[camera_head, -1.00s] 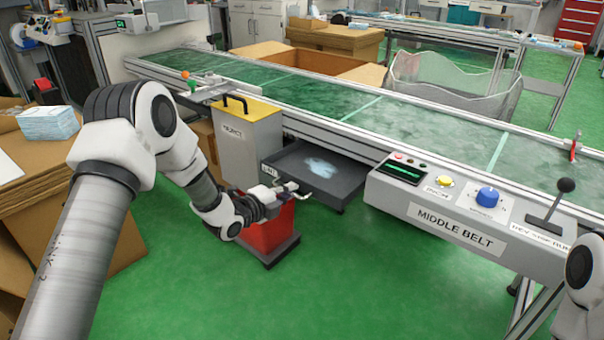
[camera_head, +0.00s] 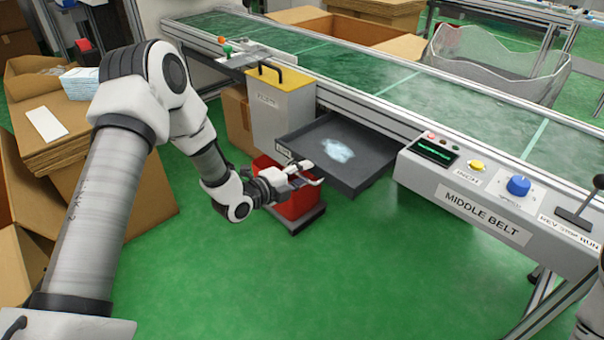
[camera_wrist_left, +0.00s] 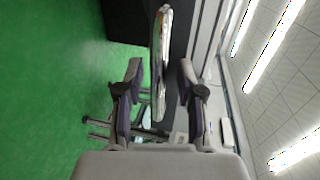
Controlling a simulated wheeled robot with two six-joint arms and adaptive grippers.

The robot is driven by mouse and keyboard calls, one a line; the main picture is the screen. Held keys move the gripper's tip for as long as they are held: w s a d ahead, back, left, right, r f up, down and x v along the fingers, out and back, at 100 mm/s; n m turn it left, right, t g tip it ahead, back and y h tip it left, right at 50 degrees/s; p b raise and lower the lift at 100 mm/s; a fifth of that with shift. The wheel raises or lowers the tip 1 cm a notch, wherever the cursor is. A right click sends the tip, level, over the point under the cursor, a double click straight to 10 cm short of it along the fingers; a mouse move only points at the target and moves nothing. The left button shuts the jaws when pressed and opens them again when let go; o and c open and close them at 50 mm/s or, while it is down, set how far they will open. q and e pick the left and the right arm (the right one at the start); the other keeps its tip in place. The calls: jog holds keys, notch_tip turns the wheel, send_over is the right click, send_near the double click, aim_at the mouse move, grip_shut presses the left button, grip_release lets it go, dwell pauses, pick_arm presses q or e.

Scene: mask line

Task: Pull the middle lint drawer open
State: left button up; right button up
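The lint drawer (camera_head: 375,165) is a dark grey tray under the belt, to the right of the reject bin. It stands well out from the conveyor frame, with a pale patch of lint (camera_head: 338,150) inside. My left gripper (camera_head: 305,178) is at the front of the drawer, by its handle. In the left wrist view, the drawer's shiny bar handle (camera_wrist_left: 161,50) lies between the two fingers of the left gripper (camera_wrist_left: 160,75). The fingers are apart, with a gap visible on each side of the bar. My right gripper is out of view; only part of that arm shows at the right edge.
The reject bin (camera_head: 282,108) with a yellow top is left of the drawer. The MIDDLE BELT control panel (camera_head: 480,212) is to the right. Cardboard boxes (camera_head: 55,150) stand at left. The green floor in front is clear.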

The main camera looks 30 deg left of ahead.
pick_arm(q)
jog(key=v, duration=1.2)
